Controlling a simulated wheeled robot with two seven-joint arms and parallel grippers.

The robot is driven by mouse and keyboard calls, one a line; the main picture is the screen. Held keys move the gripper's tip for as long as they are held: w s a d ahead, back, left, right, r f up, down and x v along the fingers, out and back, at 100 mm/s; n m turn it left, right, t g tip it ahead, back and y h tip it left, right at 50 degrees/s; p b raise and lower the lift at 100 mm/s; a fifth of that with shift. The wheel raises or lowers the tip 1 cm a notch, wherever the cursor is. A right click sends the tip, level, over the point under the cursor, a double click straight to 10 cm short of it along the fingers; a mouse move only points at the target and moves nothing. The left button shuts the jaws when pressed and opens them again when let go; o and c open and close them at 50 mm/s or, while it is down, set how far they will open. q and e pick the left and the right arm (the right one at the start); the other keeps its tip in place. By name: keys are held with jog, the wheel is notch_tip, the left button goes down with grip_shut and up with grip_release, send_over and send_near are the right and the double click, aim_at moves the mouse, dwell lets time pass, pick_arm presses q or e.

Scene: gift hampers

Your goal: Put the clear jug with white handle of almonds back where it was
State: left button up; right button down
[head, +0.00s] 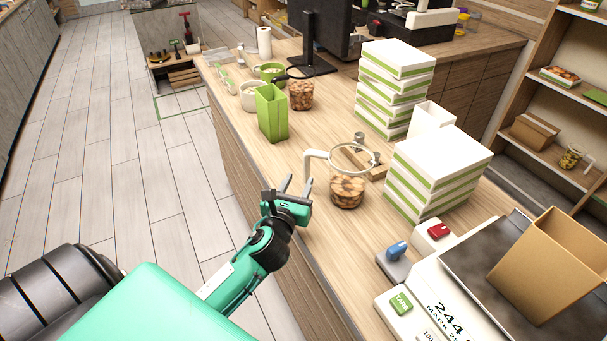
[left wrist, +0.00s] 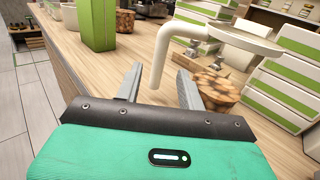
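The clear jug with white handle (head: 347,186) stands upright on the counter, with brown almonds in its lower part. Its white handle (head: 308,165) points left, toward my left gripper. My left gripper (head: 296,184) is open at the counter's left edge, a little short of the handle. In the left wrist view the white handle (left wrist: 160,62) shows between and beyond the open fingers (left wrist: 158,88), and the almonds (left wrist: 216,88) show to the right. I see no contact between fingers and handle. My right gripper is not in view.
Behind the jug stand a green box (head: 271,112), another jar of brown contents (head: 301,94) and bowls. Stacked white-green boxes (head: 437,172) stand close right of the jug. A scale (head: 430,300) with a cardboard box (head: 552,262) is at front right. Bare counter lies left of the jug.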

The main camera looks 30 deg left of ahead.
pick_arm(q)
jog(key=shift+b+v, duration=0.35)
jog(key=shift+v, duration=1.85)
